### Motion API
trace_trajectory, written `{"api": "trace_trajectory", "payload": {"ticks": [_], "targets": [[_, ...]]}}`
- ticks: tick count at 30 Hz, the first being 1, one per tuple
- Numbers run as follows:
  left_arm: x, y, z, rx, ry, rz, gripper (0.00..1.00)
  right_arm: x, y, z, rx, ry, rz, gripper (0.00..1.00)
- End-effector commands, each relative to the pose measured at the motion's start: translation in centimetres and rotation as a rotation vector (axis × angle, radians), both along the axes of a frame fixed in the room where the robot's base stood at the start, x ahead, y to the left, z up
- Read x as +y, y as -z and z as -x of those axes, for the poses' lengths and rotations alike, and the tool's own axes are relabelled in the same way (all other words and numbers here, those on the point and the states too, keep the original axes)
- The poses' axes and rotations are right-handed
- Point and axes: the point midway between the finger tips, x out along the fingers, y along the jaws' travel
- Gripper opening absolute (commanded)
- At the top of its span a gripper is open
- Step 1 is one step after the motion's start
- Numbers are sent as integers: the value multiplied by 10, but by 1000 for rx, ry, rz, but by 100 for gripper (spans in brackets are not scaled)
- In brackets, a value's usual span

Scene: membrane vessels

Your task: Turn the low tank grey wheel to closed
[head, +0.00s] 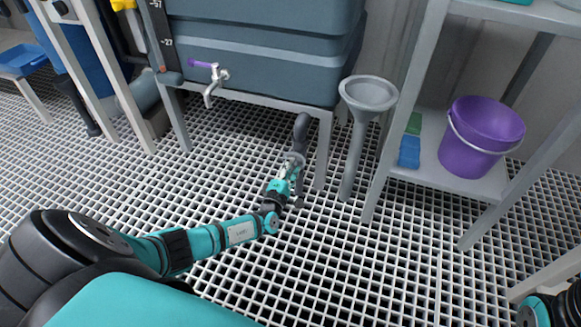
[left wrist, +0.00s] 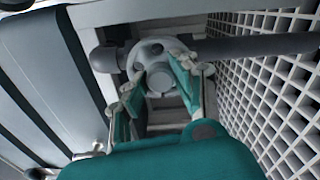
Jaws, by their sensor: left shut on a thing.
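The low tank (head: 260,60) is a dark blue-grey vessel on a pale metal frame. In the left wrist view, a light grey round wheel (left wrist: 150,50) sits on a dark grey pipe (left wrist: 240,47) with an elbow on its left. My left gripper (head: 292,160) reaches down beside the stand's front leg in the head view, where it hides the wheel. In the left wrist view, the teal-padded fingers of that gripper (left wrist: 154,88) straddle the wheel's near side, shut on it. The wheel's markings cannot be read. My right gripper is out of view.
A tap (head: 213,80) with a purple lever juts from the tank front. A grey funnel (head: 368,93) stands right of the gripper. The white grating floor (head: 340,260) in front is clear.

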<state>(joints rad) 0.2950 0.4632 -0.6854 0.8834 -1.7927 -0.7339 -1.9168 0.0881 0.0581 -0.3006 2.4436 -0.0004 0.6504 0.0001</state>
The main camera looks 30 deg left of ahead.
Motion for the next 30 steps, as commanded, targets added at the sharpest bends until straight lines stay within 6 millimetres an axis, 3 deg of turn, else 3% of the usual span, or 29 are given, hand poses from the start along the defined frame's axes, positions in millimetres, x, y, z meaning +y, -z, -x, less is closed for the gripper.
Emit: {"api": "trace_trajectory", "payload": {"ticks": [10,11,15,25,30], "targets": [[-1,0,0,2,2,-3,0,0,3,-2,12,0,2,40],[-1,0,0,2,2,-3,31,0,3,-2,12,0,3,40],[-1,0,0,1,2,-2,50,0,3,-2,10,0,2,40],[-1,1,3,1,1,-2,50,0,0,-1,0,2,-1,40],[-5,2,23,2,3,2,50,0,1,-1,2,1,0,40]]}}
